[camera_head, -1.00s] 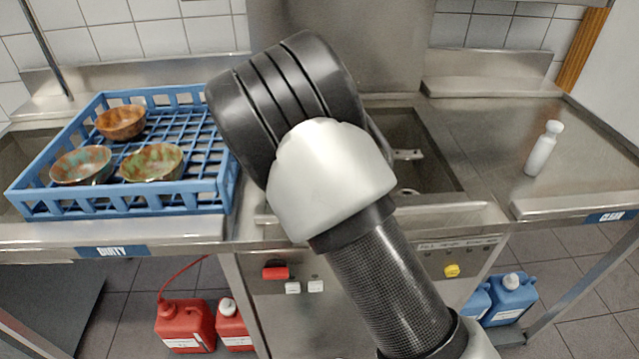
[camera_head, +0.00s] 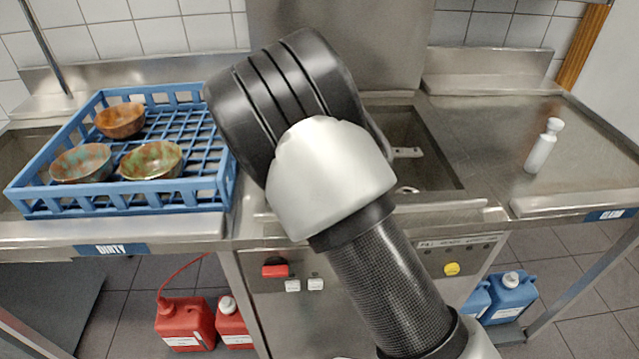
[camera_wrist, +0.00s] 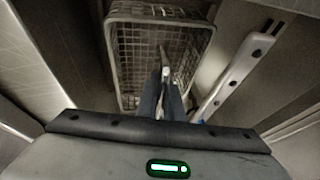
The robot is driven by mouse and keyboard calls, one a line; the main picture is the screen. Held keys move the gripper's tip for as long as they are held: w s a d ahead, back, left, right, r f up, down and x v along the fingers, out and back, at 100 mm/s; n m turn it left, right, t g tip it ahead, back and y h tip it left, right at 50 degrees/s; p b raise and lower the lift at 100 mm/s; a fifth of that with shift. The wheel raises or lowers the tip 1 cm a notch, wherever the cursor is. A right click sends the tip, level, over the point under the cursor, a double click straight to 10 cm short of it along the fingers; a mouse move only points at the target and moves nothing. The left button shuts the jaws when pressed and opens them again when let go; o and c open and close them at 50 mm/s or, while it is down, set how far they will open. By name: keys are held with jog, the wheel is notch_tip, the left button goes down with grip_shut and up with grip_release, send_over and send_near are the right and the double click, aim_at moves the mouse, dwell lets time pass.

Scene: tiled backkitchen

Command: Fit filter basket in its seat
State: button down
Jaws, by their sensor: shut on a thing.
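The filter basket (camera_wrist: 127,52) is a grey wire-mesh box with a metal rim, seen in the upper middle of the wrist view. My gripper (camera_wrist: 164,82) is shut on its upright grip, with the fingers over the basket's near part. I cannot tell whether the basket hangs free or rests on something. Its seat is not clearly seen. In the head view my arm hides the gripper, the basket and part of the open steel well (camera_head: 425,150).
In the wrist view, a pale bar with dark holes (camera_wrist: 238,72) runs close along the basket's right side. In the head view, a blue rack (camera_head: 150,203) with bowls (camera_head: 82,163) stands left. A white bottle (camera_head: 542,148) stands on the mostly clear right counter.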

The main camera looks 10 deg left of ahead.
jog(key=shift+f, duration=0.3)
jog(key=c, duration=1.8)
grip_release()
jog(key=p+v, duration=0.2)
jog(key=v, duration=1)
